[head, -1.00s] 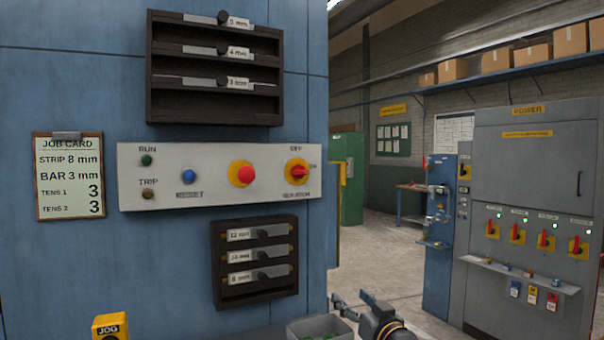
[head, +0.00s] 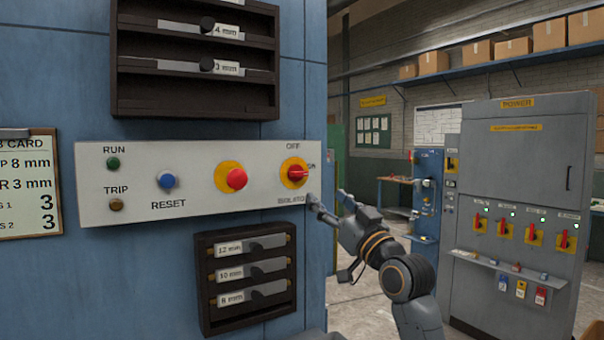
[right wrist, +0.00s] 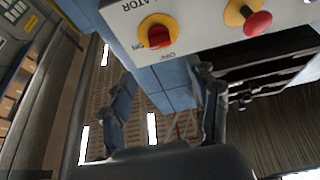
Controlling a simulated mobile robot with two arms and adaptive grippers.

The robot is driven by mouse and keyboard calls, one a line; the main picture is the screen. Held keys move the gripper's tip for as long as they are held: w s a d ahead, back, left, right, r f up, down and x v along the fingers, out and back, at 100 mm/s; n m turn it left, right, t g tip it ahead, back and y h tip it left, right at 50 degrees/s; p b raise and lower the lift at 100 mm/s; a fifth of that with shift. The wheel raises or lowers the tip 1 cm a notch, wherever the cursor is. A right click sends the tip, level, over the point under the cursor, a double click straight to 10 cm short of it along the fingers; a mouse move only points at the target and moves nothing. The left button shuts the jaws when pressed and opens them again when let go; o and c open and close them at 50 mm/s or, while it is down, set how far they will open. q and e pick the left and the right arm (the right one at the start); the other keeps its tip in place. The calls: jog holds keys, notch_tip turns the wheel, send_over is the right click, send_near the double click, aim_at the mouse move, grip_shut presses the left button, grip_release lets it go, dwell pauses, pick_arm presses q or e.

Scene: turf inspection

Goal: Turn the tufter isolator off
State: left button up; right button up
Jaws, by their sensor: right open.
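The isolator (head: 295,173) is a red handle on a yellow disc at the right end of a pale control panel (head: 135,211). Its handle lies roughly level, towards the ON mark at right; OFF is above. My right gripper (head: 327,202) is open and empty, just below and right of the isolator, apart from it. In the right wrist view the isolator (right wrist: 158,35) shows turned over, beyond my open fingers (right wrist: 163,85). My left gripper is not in view.
A red button (head: 236,179) on yellow and a blue RESET button (head: 166,180) sit left of the isolator. A dark rack (head: 204,282) projects below the panel and another (head: 195,110) above it. A grey power cabinet (head: 520,165) with several red handles stands farther right.

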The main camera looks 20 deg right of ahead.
aim_at(302, 175)
jog(key=p+x, duration=0.2)
jog(key=x, duration=0.4)
jog(key=shift+w+a+r, duration=0.1)
jog(key=shift+w+a, duration=0.05)
jog(key=shift+w, duration=0.05)
jog(key=p+x, duration=0.1)
jog(key=x, duration=0.3)
jog(key=shift+w, duration=0.1)
jog(key=shift+w+p, duration=0.3)
jog(key=shift+w, duration=0.05)
jog(key=c, duration=1.2)
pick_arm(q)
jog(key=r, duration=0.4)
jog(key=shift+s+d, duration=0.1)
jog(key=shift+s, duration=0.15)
pick_arm(e)
jog(key=shift+o, duration=0.2)
